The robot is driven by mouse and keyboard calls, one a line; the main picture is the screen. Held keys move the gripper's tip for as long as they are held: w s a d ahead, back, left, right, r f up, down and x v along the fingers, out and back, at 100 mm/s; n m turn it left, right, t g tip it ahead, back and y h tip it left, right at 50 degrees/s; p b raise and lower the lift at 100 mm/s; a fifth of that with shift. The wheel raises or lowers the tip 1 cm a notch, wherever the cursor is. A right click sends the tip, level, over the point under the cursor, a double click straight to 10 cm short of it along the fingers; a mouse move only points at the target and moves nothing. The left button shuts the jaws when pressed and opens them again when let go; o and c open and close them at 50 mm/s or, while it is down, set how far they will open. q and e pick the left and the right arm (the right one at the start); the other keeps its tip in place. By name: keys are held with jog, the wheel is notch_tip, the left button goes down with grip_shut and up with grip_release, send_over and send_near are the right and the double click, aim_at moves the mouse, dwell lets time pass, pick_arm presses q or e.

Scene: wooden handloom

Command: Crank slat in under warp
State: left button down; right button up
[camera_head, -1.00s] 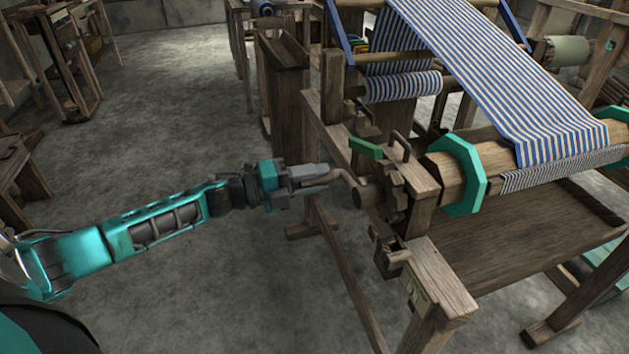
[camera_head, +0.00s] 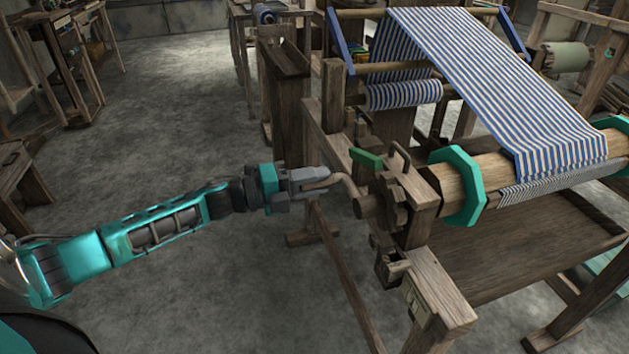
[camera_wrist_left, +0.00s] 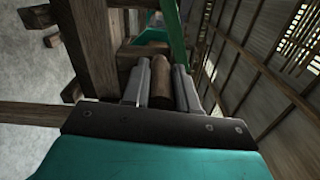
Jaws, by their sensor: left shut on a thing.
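My left gripper (camera_head: 308,187) is shut on the handle of the crank (camera_head: 346,180) at the near left side of the loom. In the left wrist view the brown handle (camera_wrist_left: 160,88) stands between the two grey fingers. The crank joins the end of the wooden warp roller (camera_head: 474,182), which has a teal octagonal flange (camera_head: 456,186). The blue and white striped warp (camera_head: 500,80) slopes down onto the roller. A striped wrapped layer (camera_head: 565,177) shows below it. I cannot make out a separate slat. My right gripper is not in view.
A green lever (camera_head: 366,158) and a wooden ratchet wheel (camera_head: 392,203) sit beside the crank. The loom's wooden post (camera_head: 437,283) and rails stand close to my arm. A wide stretch of floor (camera_head: 170,110) is clear on the left.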

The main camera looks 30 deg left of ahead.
pick_arm(q)
jog(key=shift+r, duration=0.25)
jog(key=c, duration=1.1)
grip_release()
jog(key=shift+d, duration=0.1)
jog(key=shift+c, duration=0.2)
jog(key=shift+o, duration=1.3)
jog(key=shift+f, duration=0.1)
jog(key=shift+s, duration=0.1)
jog(key=p+v, duration=0.1)
jog(key=v, duration=1.2)
jog(key=shift+p, duration=0.3)
jog(key=shift+d, duration=0.1)
